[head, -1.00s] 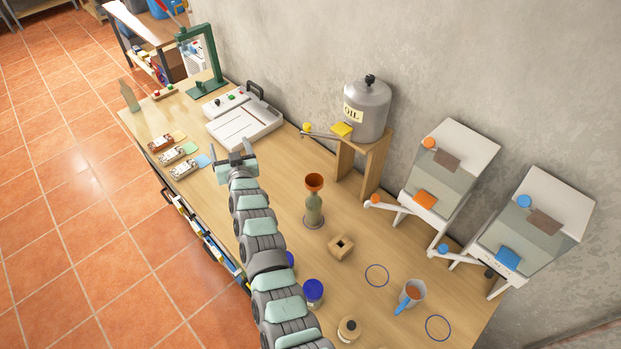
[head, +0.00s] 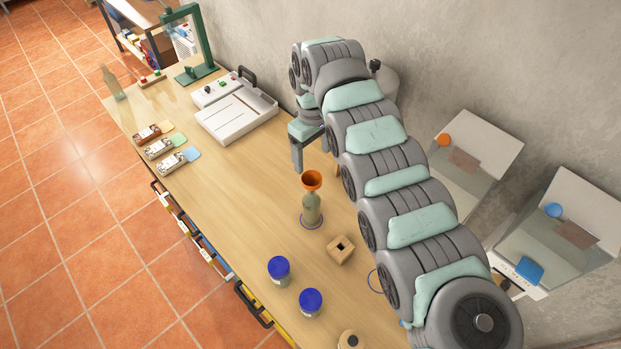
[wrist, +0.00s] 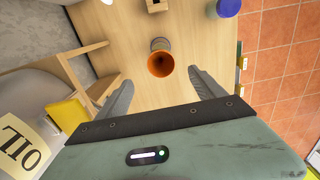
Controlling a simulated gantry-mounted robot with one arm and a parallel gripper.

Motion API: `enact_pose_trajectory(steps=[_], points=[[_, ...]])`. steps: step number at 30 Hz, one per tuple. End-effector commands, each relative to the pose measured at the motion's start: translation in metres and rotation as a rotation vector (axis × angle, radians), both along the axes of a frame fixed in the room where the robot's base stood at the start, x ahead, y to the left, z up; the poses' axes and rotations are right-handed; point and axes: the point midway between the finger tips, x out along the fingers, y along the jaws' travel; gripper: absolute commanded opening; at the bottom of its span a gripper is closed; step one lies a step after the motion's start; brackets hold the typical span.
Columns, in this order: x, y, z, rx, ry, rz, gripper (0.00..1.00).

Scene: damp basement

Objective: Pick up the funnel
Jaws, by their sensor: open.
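The orange funnel (head: 312,180) sits in the neck of an upright greenish bottle (head: 312,210), which stands inside a blue ring on the wooden table. In the wrist view the funnel (wrist: 160,64) shows its open mouth, beyond and between my fingertips. My gripper (head: 310,155) hangs behind the funnel in the head view and is apart from it. In the wrist view my gripper (wrist: 162,84) has its two fingers spread wide with nothing between them. My arm hides part of the gripper in the head view.
A wooden block with a hole (head: 340,250) and blue-lidded jars (head: 279,270) stand in front. The oil can (wrist: 28,135) on its wooden stand (wrist: 83,68) is close beside my gripper. A white tray device (head: 235,118) lies at the back left.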

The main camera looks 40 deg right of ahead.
Motion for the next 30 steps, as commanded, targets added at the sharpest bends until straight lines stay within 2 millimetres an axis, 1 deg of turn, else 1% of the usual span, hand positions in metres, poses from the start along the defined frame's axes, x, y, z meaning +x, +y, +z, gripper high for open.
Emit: enact_pose_trajectory(steps=[5,9,17,21,24,27,30], points=[[-0.001,0.001,-0.022,0.003,0.003,0.0,0.79],[0.0,0.002,-0.045,0.004,0.001,-0.001,0.79],[0.002,0.002,-0.065,0.001,-0.004,0.002,0.79],[0.002,0.004,-0.089,0.005,-0.002,0.001,0.79],[0.002,0.002,-0.101,0.001,-0.004,0.001,0.79],[0.002,0.001,-0.105,-0.002,-0.006,-0.001,0.79],[0.002,0.0,-0.105,-0.002,-0.006,0.0,0.79]])
